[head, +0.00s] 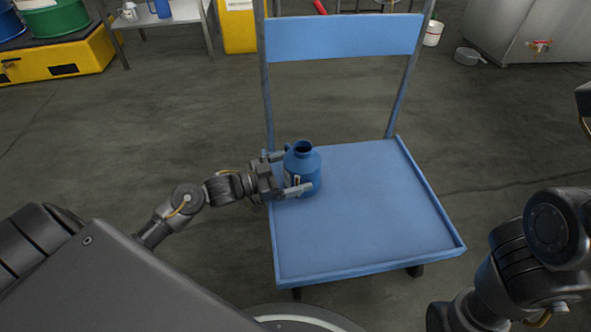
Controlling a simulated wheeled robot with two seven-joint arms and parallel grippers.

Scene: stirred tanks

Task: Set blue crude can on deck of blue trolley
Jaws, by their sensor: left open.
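The blue crude can (309,168) stands upright on the left part of the blue trolley's deck (370,215), near its left edge. It has a narrow neck with a dark open mouth. My left gripper (290,174) reaches in from the left, its fingers open on either side of the can. Whether a finger touches the can I cannot tell. The trolley has a blue back panel (345,37) between two uprights at the far end. My right arm shows at the lower right, but its gripper is out of view.
The rest of the deck is bare, with a low raised rim. A yellow spill pallet (70,62) with drums and a shelf table (165,20) stand at the back left. A white bucket (433,33) and a grey pan (468,56) are on the floor at the back right.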

